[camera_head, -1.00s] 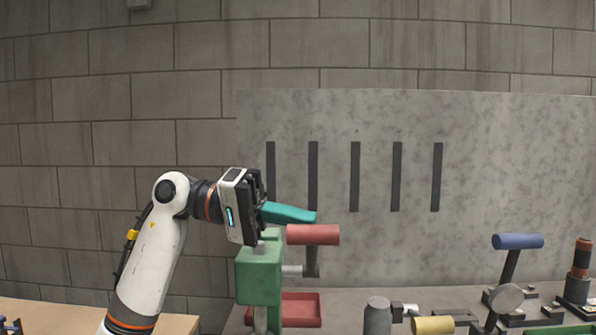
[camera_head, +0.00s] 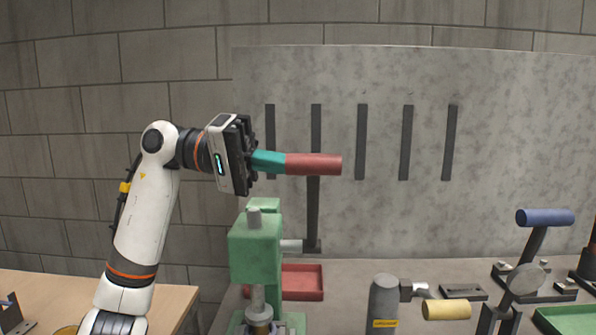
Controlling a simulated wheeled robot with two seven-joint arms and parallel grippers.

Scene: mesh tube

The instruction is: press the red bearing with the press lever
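The green press (camera_head: 255,250) stands on the bench at lower centre. Its lever (camera_head: 312,215) stands up from a grey shaft on the press's right side and carries a red handle (camera_head: 314,164). My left gripper (camera_head: 268,161) is at the handle's left end, its teal finger in line with the handle and seeming to meet it. Only one finger shows clearly, so its closure is unclear. Below the ram, a dark and brass-coloured part (camera_head: 259,328) shows at the bottom edge. I cannot make out a red bearing. My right gripper is out of view.
A red tray (camera_head: 302,283) sits behind the press. To the right are a grey cylinder (camera_head: 384,305), a yellow roller (camera_head: 446,310), a blue-handled lever (camera_head: 545,217) and a green tray (camera_head: 570,320). A slotted grey panel (camera_head: 400,220) stands behind.

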